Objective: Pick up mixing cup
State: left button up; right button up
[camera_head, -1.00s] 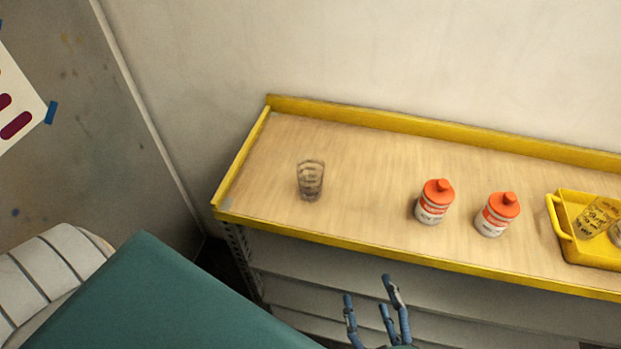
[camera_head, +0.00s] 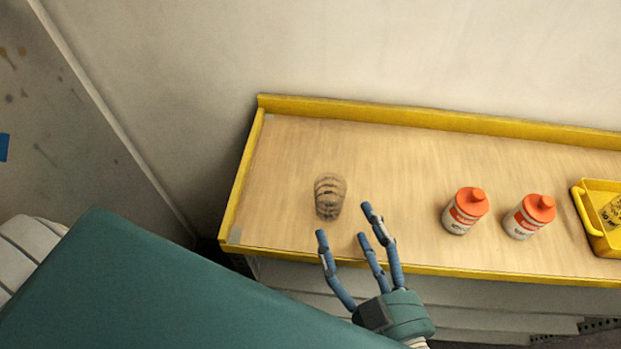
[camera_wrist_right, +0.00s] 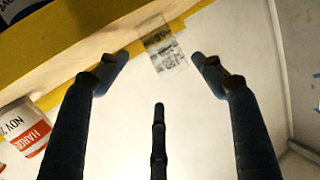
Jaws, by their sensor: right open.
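The mixing cup (camera_head: 329,197) is clear with dark markings and stands on the wooden shelf top (camera_head: 390,160) toward its left end. My right gripper (camera_head: 350,228) is open and empty, its blue fingers over the yellow front edge, just in front of the cup and apart from it in the picture. In the right wrist view the cup (camera_wrist_right: 166,50) appears beyond and between the spread fingers (camera_wrist_right: 160,75). My left gripper is not in view.
Two white bottles with orange caps, one nearer (camera_head: 465,211) and one farther right (camera_head: 530,216), stand right of the cup. A yellow tray (camera_head: 590,228) sits at the right. A raised yellow rim (camera_head: 420,118) runs along the back. The shelf around the cup is clear.

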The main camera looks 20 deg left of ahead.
aim_at(340, 206)
jog(key=x, duration=0.1)
jog(key=p+x, duration=0.1)
jog(key=x, duration=0.1)
jog(key=shift+w, duration=0.45)
jog(key=shift+w+a, duration=0.15)
jog(key=shift+w, duration=0.1)
jog(key=p+x, duration=0.2)
jog(key=x, duration=0.2)
jog(key=shift+a+f, duration=0.2)
jog(key=shift+a, duration=0.15)
jog(key=shift+w+a+f, duration=0.1)
jog(key=shift+w+a, duration=0.1)
jog(key=shift+w, duration=0.15)
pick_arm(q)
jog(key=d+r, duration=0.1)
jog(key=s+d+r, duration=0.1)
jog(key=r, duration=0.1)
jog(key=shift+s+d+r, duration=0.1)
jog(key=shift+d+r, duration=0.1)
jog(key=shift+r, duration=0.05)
pick_arm(e)
jog(key=shift+f, duration=0.1)
jog(key=c, duration=0.6)
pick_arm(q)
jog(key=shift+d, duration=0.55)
pick_arm(e)
jog(key=shift+c, duration=0.3)
